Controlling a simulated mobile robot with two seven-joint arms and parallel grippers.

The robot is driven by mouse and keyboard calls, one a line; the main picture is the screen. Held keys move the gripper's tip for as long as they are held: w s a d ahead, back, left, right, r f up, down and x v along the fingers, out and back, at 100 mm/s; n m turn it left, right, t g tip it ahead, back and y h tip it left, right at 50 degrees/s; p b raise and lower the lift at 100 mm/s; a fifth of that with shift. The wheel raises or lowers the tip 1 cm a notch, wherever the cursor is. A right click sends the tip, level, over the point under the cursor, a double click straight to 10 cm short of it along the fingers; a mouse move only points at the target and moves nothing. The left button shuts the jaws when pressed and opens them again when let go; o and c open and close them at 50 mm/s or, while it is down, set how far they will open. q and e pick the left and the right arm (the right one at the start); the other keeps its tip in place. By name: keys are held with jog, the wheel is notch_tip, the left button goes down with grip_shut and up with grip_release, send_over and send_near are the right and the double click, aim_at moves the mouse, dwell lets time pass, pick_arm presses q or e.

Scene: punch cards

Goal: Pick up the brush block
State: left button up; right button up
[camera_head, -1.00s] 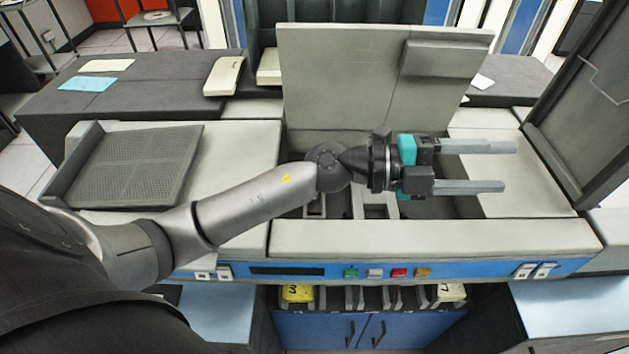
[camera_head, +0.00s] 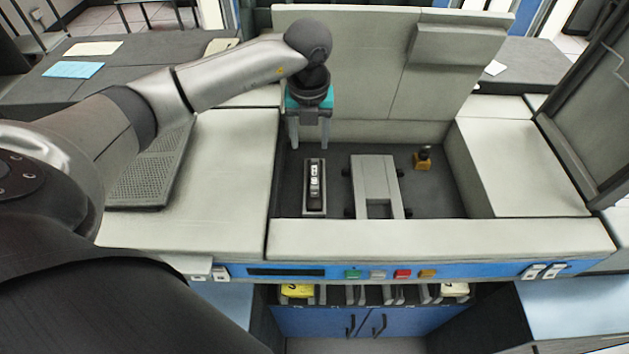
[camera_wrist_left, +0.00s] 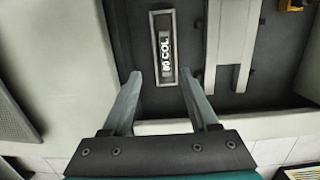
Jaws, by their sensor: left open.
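A dark block with white lettering ending in "COL", which looks like the brush block (camera_head: 315,193), stands in a narrow light-framed holder in the open bay. In the left wrist view the same block (camera_wrist_left: 167,35) shows with its lettering, just beyond the fingertips. My left gripper (camera_head: 310,146) points down above the back left part of the bay, behind the block in the head view. It is open and empty. In the left wrist view its two fingers (camera_wrist_left: 161,76) lie to either side of the block's near end, apart from it. My right gripper is not in view.
A pale bracket (camera_head: 375,175) stands right of the block in the bay. A small brass-coloured part (camera_head: 423,158) sits farther right. The raised lid (camera_head: 350,70) rises behind. A front panel (camera_head: 440,238) with coloured buttons borders the bay.

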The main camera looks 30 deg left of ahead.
pick_arm(q)
send_over(315, 173)
jog(key=f, duration=0.7)
jog(key=shift+s+a+f+b, duration=0.15)
jog(key=shift+s+a+b, duration=0.15)
jog(key=shift+s+b, duration=0.05)
jog(key=shift+w+d+f+b, duration=0.15)
jog(key=shift+f+b, duration=0.05)
jog(key=shift+f, duration=1.2)
jog(key=shift+w+d+f+b, duration=0.1)
jog(key=shift+f+b, duration=0.05)
jog(key=shift+f, duration=1.2)
jog(key=shift+r, duration=0.1)
grip_shut()
